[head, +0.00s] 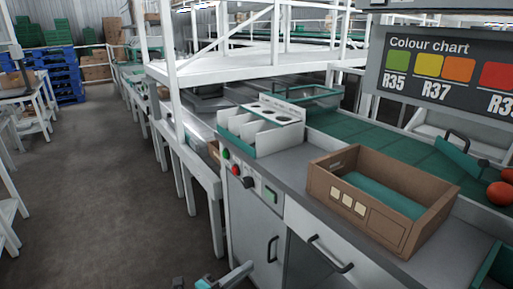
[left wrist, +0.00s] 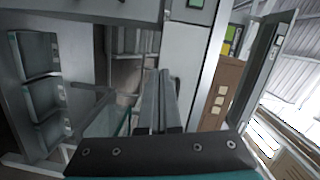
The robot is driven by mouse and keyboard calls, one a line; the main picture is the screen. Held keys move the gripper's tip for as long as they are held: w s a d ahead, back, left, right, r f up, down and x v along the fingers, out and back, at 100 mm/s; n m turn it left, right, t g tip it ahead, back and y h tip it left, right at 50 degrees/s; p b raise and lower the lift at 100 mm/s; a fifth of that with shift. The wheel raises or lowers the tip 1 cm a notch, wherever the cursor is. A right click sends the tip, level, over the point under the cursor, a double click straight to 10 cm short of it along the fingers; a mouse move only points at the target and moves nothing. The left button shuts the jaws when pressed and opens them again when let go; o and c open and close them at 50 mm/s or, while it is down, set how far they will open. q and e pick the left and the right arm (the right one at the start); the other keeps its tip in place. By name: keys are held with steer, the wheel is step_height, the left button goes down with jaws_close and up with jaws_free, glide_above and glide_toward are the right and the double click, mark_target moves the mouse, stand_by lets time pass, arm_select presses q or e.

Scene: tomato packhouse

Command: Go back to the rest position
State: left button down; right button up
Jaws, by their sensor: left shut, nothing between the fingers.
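My left gripper (head: 178,283) shows at the bottom edge of the head view, low in front of the white cabinet and over the floor, partly cut off by the frame. In the left wrist view its two grey fingers (left wrist: 157,78) lie side by side, shut, with nothing between them. It is apart from the counter and holds no tomato. My right gripper is not in view.
The grey counter (head: 290,178) carries an open cardboard box (head: 385,222) with a green bottom and a white divided rack (head: 262,140). Two tomatoes (head: 499,194) lie at the right on the green belt (head: 345,128). The floor (head: 85,190) at left is clear.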

arm_select(q)
steer(key=s+a+f+n+y+p, duration=0.1)
steer(key=s+a+f+n+y, duration=0.25)
steer(key=a+f, duration=0.2)
steer(key=s+a+f+n+g+y+p, duration=0.1)
steer(key=s+a+f+n+y, duration=0.3)
steer(key=f, duration=0.3)
steer(key=s+a+f+n+y, duration=0.2)
steer(key=s+a+f+n, duration=0.15)
steer(key=f+n, duration=0.3)
steer(key=s+a+f+n+g+y, duration=0.1)
steer(key=s+a+f+n+g, duration=0.1)
steer(key=s, duration=0.7)
steer(key=s+a+f+n+g+y+p, duration=0.1)
steer(key=s+a+f+n+g, duration=0.2)
steer(key=s+f, duration=0.3)
steer(key=s+a+f+n+g+y+p, duration=0.1)
steer(key=s+f, duration=0.4)
steer(key=s, duration=0.8)
steer(key=a+n+g, duration=0.1)
steer(key=n+g, duration=0.1)
steer(key=shift+a+g, duration=0.15)
steer(key=shift+g, duration=0.25)
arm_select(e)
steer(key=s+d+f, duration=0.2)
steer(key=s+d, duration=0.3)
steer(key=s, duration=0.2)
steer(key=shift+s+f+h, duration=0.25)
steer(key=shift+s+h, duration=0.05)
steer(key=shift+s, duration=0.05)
